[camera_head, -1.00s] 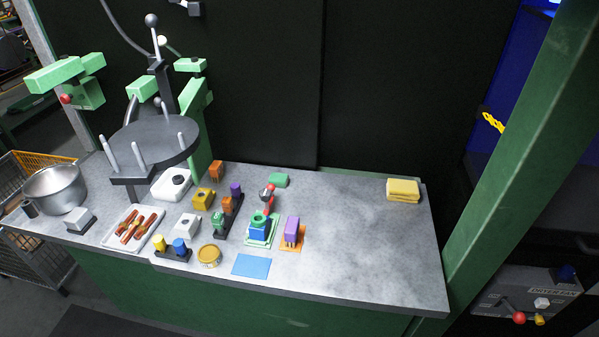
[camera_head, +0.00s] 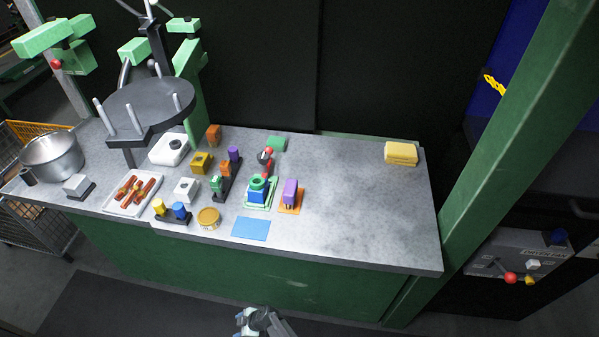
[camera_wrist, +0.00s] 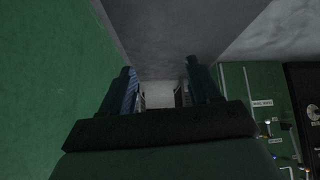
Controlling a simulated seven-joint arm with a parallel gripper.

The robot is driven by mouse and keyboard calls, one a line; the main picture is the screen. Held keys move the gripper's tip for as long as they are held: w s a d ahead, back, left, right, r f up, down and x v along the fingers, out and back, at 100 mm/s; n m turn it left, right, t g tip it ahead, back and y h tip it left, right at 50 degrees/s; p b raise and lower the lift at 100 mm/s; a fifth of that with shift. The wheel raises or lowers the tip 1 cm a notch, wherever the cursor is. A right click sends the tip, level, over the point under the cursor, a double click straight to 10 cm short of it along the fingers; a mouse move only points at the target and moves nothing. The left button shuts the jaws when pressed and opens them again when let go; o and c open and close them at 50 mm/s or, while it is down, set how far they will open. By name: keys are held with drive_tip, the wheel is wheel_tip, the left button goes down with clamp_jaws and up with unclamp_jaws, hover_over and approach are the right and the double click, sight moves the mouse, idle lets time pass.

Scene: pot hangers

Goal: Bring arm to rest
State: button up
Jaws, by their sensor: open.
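My gripper (camera_wrist: 161,85) shows in the wrist view with its two dark fingers spread apart. Nothing is held between them. A grey surface and a green panel lie beyond the fingers. In the head view, a grey piece of my arm (camera_head: 262,322) shows at the bottom edge, in front of the table and apart from it. I cannot make out the fingertips there.
The grey table (camera_head: 350,210) has a wide bare area at right, with a yellow sponge (camera_head: 401,153) at its far corner. Coloured blocks, a tray (camera_head: 121,207) and a steel pot (camera_head: 52,156) stand at left. A green post (camera_head: 520,130) rises at right.

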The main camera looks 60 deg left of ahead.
drive_tip(key=w+d+r+m+t+h, duration=0.25)
drive_tip(key=w+d+m, duration=1.05)
drive_tip(key=w+d, duration=1.5)
drive_tip(key=w+d+r+m+g+h, duration=0.15)
drive_tip(key=d+m, duration=0.25)
drive_tip(key=d, duration=0.5)
drive_tip(key=w+d+r+m, duration=0.1)
drive_tip(key=d+r+m, duration=0.25)
drive_tip(key=d, duration=0.65)
drive_tip(key=s+d+r+m+g, duration=0.1)
drive_tip(key=s+d+r+m, duration=0.1)
drive_tip(key=d+m, duration=0.2)
drive_tip(key=s+d+r+m+g+h, duration=0.1)
drive_tip(key=s+d+r+m, duration=0.1)
drive_tip(key=d, duration=0.9)
drive_tip(key=shift+s+m, duration=0.85)
drive_tip(key=shift+m, duration=0.4)
drive_tip(key=shift+r, duration=0.1)
drive_tip(key=shift+c, duration=0.2)
